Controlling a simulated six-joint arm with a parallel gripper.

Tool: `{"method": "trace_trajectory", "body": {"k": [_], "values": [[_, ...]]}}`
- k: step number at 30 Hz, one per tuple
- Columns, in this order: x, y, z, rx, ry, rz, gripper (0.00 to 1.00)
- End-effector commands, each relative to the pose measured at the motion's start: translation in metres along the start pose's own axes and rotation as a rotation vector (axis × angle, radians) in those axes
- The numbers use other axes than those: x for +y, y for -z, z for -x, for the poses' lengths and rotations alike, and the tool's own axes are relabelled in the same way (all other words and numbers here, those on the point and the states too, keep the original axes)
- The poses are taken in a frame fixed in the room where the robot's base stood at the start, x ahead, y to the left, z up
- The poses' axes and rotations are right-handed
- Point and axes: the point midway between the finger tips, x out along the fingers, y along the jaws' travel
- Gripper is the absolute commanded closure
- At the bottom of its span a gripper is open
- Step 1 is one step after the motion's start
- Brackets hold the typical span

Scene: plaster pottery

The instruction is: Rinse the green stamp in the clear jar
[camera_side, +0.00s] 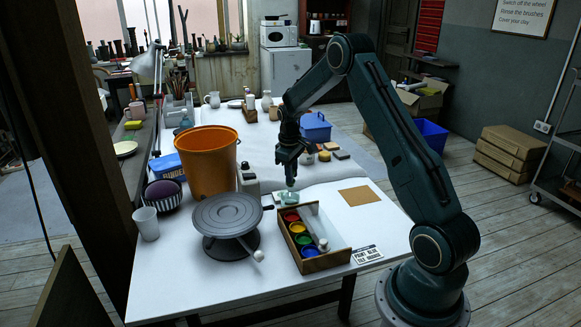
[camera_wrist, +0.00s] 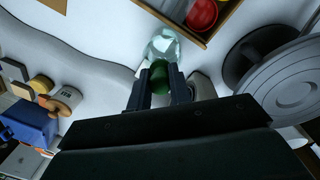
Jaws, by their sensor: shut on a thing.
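My gripper (camera_wrist: 155,92) is shut on the green stamp (camera_wrist: 158,78), whose green body shows between the two fingers in the wrist view. The clear jar (camera_wrist: 172,46) lies just beyond the fingertips there. In the side view my gripper (camera_side: 290,181) points down directly over the clear jar (camera_side: 288,198), which stands on the white table behind the paint box. The stamp's lower end is hidden, and I cannot tell whether it is inside the jar or just above it.
A wooden box (camera_side: 341,254) with several colored paint pots stands in front of the jar. A grey turntable (camera_side: 227,212) and an orange bucket (camera_side: 206,160) stand to the left. A cork mat (camera_side: 359,196) lies to the right. Small stamps and sponges (camera_side: 325,156) sit behind.

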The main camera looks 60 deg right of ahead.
Motion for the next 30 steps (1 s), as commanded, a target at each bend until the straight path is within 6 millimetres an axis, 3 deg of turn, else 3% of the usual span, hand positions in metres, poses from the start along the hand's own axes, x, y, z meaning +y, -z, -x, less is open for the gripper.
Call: {"method": "trace_trajectory", "body": {"k": [30], "values": [[-0.005,-0.001,-0.06,-0.001,0.001,0.0,1.0]]}}
